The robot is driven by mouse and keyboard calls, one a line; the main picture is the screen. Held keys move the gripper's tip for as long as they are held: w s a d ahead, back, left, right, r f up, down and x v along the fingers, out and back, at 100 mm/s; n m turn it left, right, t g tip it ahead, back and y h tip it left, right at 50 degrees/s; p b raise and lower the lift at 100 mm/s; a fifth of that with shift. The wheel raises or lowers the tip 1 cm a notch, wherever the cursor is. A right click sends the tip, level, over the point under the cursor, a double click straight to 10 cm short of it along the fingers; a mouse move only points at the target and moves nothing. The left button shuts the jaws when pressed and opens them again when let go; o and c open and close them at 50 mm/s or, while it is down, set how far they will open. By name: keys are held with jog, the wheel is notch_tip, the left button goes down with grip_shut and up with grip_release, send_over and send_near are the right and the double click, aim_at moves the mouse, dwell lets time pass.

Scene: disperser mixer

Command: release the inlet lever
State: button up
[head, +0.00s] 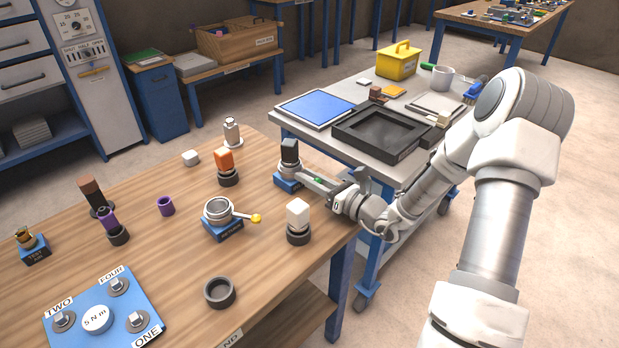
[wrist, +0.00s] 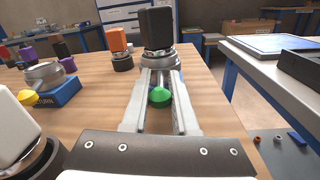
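In the head view a lever with a green knob (head: 318,181) sticks out from a grey round fitting on a blue base (head: 287,184), with a black block (head: 290,152) on top. My gripper (head: 308,178) reaches it from the right. In the wrist view the green knob (wrist: 159,97) sits between the two fingers of my gripper (wrist: 160,80), with little or no gap at its sides. The fingers appear shut on it. The black block (wrist: 156,27) stands just beyond the fingertips. Any lettering on this fitting's base is hidden.
A similar fitting (head: 220,210) with a yellow-knobbed lever (head: 256,218) stands to the left. A white block in a dark holder (head: 298,233) stands in front of my gripper. An orange block (head: 225,160) is behind left. A grey cart (head: 299,129) with trays is at the right.

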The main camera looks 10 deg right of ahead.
grip_shut()
dwell(1.0)
